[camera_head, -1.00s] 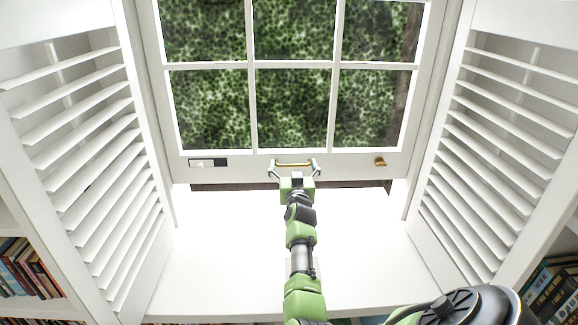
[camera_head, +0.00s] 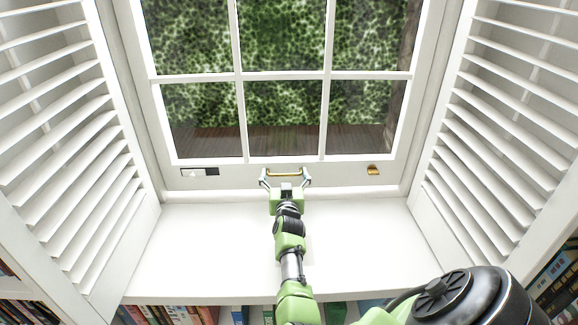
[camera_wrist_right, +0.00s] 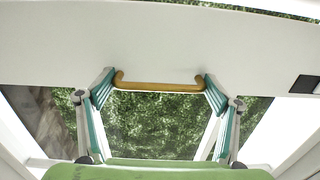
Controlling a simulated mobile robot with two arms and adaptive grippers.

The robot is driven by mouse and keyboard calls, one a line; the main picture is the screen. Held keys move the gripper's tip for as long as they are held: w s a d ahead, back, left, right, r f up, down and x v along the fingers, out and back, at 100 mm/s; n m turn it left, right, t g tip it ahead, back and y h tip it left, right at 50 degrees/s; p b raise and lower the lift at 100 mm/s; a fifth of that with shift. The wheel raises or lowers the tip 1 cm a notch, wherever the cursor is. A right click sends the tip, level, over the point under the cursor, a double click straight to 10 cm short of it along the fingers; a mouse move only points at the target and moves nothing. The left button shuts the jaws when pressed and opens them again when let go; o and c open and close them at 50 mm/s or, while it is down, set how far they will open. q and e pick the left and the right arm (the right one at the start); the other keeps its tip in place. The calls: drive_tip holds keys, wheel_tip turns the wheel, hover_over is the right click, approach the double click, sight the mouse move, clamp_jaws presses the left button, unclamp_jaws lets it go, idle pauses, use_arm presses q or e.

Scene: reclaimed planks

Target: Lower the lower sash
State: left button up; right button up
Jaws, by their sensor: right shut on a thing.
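The lower sash (camera_head: 335,177) is a white frame with several panes. A brass bar handle (camera_head: 285,174) is fixed at the middle of the rail. My right gripper (camera_head: 285,178) is shut on this handle, one finger at each end of the bar. The wrist view also shows the handle (camera_wrist_right: 160,86) between the fingers, with the white rail (camera_wrist_right: 160,40) beyond. My left gripper is not in view.
White louvered shutters stand open at left (camera_head: 60,150) and right (camera_head: 490,150). A brass latch (camera_head: 373,170) and a small black-and-white plate (camera_head: 200,172) are on the rail. Books (camera_head: 165,314) fill shelves below the sill. The sill top is clear apart from my arm.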

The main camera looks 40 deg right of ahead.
wheel_tip(320, 180, up, 2)
drive_tip(key=shift+a+r, duration=0.1)
drive_tip(key=shift+r, duration=0.15)
drive_tip(key=o, duration=1.6)
drive_tip(key=shift+s, duration=0.2)
drive_tip(key=shift+s+r, duration=0.1)
drive_tip(key=shift+a, duration=0.1)
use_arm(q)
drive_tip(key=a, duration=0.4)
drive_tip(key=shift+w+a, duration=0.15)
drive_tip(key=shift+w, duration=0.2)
use_arm(e)
approach(284, 134)
drive_tip(key=x, duration=0.5)
